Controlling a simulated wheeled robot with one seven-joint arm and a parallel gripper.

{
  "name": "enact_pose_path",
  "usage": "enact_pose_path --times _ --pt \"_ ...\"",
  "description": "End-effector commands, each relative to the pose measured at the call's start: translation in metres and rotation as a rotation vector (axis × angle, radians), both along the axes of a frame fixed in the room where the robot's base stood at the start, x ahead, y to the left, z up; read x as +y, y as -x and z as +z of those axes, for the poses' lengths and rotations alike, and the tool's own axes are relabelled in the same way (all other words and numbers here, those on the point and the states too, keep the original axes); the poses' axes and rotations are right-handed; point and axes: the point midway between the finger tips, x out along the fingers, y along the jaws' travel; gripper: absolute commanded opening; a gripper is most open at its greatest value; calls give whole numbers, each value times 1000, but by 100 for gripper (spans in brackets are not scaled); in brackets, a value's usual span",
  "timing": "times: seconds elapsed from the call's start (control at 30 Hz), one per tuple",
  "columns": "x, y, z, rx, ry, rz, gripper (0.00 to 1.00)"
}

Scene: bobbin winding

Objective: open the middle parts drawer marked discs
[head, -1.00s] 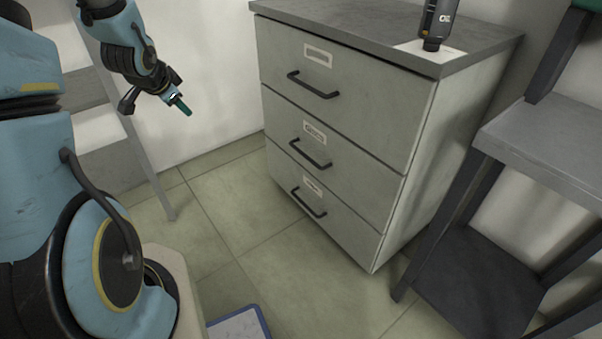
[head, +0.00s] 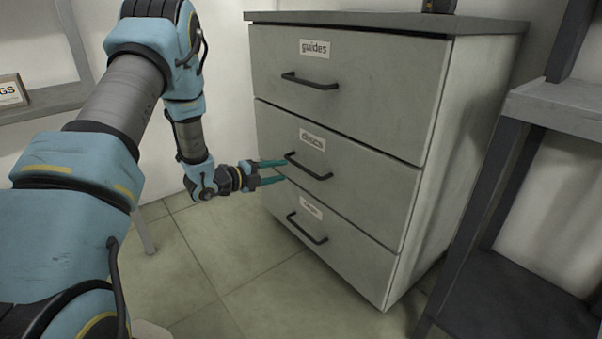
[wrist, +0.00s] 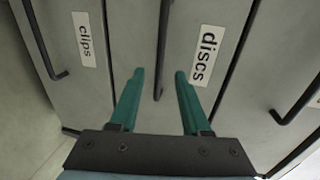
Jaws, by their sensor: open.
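The parts drawer marked discs (head: 345,178) is the middle of three drawers in a grey cabinet, and it is shut. Its dark bar handle (head: 308,167) sits below the label. In the wrist view, the discs label (wrist: 206,54) reads clearly, and the handle (wrist: 162,60) runs between the fingers' lines. My gripper (head: 284,171) is open, its teal fingers pointing at the left end of the middle handle. In the wrist view, the gripper (wrist: 157,78) has its fingertips on either side of the handle's line. I cannot tell whether they touch it.
Above is the guides drawer (head: 345,85); below is the lowest drawer (head: 345,250), labelled clips (wrist: 84,40) in the wrist view. Both are shut. A grey shelf unit (head: 565,108) stands close on the right. The floor (head: 240,250) before the cabinet is clear.

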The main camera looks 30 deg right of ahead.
Motion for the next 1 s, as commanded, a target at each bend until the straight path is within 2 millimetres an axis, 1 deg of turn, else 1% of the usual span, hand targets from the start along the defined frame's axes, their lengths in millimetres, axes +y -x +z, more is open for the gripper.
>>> enact_pose_path --times 0.03,0.2,0.43,0.6,0.87,0.9,1.0 --pt "-10 -1 -3 -1 1 -3 47" --pt "-42 -7 -10 -1 1 -2 47" --pt "-74 -14 -16 1 0 -1 47" --pt "-84 -17 -18 3 0 3 47" --pt "-85 -17 -17 4 -1 3 47" --pt "-85 -17 -17 4 -1 3 46" --pt "-85 -17 -17 3 -1 3 35"
